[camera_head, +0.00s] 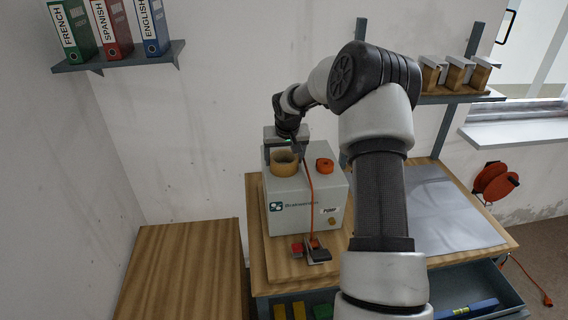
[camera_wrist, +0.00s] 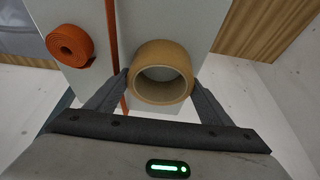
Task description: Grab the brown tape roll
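The brown tape roll (camera_head: 284,163) sits on the top of the grey-white box (camera_head: 300,195), at its back left. In the wrist view the roll (camera_wrist: 161,72) lies between the tips of my two fingers, its open hole facing the camera. My gripper's fingers (camera_wrist: 160,80) are spread, one on each side of the roll. I cannot tell whether they touch it. The far side of the roll's contact with the box is hidden.
An orange tape roll (camera_head: 324,165) sits beside it on the box, and an orange strap (camera_head: 309,190) runs between them. A red-and-black switch (camera_head: 317,252) lies in front. The wooden table (camera_head: 182,270) at left is clear. A shelf with binders (camera_head: 112,57) hangs upper left.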

